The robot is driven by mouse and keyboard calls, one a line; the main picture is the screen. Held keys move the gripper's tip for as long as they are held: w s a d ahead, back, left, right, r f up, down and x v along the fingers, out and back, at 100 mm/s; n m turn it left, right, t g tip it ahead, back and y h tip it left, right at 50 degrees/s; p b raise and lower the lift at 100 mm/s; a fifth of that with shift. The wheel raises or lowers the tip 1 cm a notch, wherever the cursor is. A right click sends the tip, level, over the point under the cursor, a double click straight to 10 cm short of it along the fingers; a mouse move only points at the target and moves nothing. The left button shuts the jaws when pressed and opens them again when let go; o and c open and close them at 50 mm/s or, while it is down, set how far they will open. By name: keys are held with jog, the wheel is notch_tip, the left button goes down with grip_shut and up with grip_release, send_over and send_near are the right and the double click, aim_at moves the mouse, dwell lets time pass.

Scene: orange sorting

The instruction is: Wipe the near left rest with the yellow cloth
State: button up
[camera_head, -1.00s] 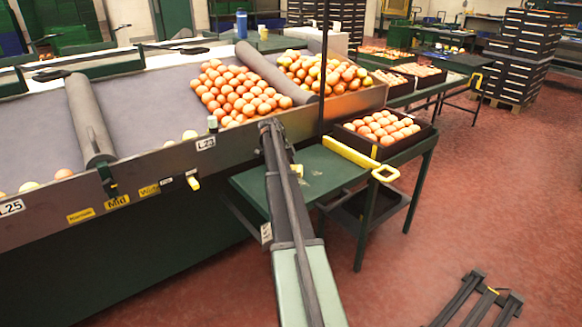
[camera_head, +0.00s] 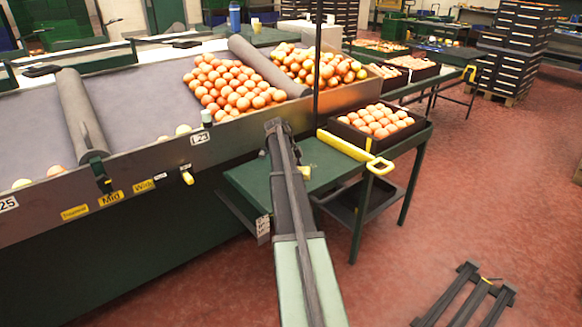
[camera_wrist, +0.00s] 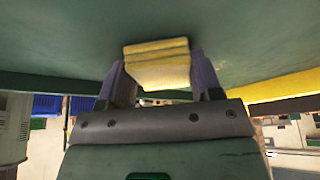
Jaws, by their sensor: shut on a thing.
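The yellow cloth (camera_wrist: 157,72) is a folded pad between the two fingers of my gripper (camera_wrist: 158,80) in the wrist view, and the gripper is shut on it. A broad dark green surface (camera_wrist: 245,35) lies right past the cloth; I cannot tell whether they touch. In the head view my arm reaches over a green-topped stand (camera_head: 325,165) beside the sorting table, and the arm hides most of my gripper. A small yellow patch (camera_head: 305,172) shows just right of the arm. I cannot tell which surface is the near left rest.
The sorting table (camera_head: 150,95) bears heaped oranges (camera_head: 235,85) behind. Red floor (camera_head: 470,180) is open at right.

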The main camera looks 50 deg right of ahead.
jog(key=shift+s+a+r, duration=0.1)
jog(key=shift+s+a, duration=0.05)
jog(key=shift+s, duration=0.75)
jog(key=shift+s+a, duration=0.15)
jog(key=shift+s, duration=0.7)
notch_tip(320, 180, up, 6)
jog(key=p, duration=0.6)
notch_tip(320, 180, up, 3)
jog(key=p, duration=0.3)
jog(key=shift+r+p, duration=0.15)
jog(key=shift+p, duration=0.15)
